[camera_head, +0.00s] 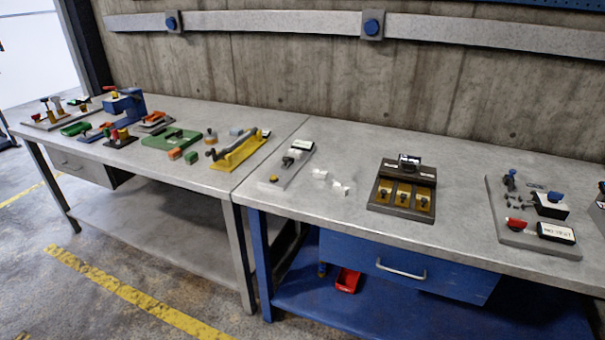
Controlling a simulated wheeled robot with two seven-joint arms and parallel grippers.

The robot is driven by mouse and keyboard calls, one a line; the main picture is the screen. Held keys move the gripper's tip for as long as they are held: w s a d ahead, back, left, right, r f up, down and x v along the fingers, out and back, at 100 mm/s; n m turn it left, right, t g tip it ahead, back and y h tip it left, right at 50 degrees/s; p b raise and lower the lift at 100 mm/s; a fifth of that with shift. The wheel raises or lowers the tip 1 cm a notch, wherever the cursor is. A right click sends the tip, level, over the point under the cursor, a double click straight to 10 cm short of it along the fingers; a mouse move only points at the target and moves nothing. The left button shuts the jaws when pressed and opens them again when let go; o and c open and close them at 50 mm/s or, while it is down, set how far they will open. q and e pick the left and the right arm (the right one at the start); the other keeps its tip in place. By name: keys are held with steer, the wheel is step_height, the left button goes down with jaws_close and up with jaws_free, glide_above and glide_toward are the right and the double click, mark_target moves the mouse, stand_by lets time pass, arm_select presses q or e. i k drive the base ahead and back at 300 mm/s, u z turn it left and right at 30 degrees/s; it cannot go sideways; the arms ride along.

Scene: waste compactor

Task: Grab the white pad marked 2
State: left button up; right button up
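Small white pieces lie on the grey top of the right workbench, left of its middle. One white piece (319,174) lies farther back, and another white piece (340,188) lies a little to the right and nearer the front edge. They may be pads, but any number on them is too small to read, so I cannot tell which is marked 2. Neither of my grippers is in view.
Left of the white pieces is a grey plate (279,177) with small parts. Right of them stands a dark fixture (402,212) with yellow slots. A grey board (507,228) with switches lies farther right. The left bench (205,178) holds several tools. Bare bench top surrounds the pieces.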

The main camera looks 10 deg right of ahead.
mark_target(297, 154)
steer(key=u, duration=0.8)
steer(key=i, duration=0.9)
steer(key=u, duration=0.5)
steer(key=i, duration=1.7)
steer(key=z, duration=0.6)
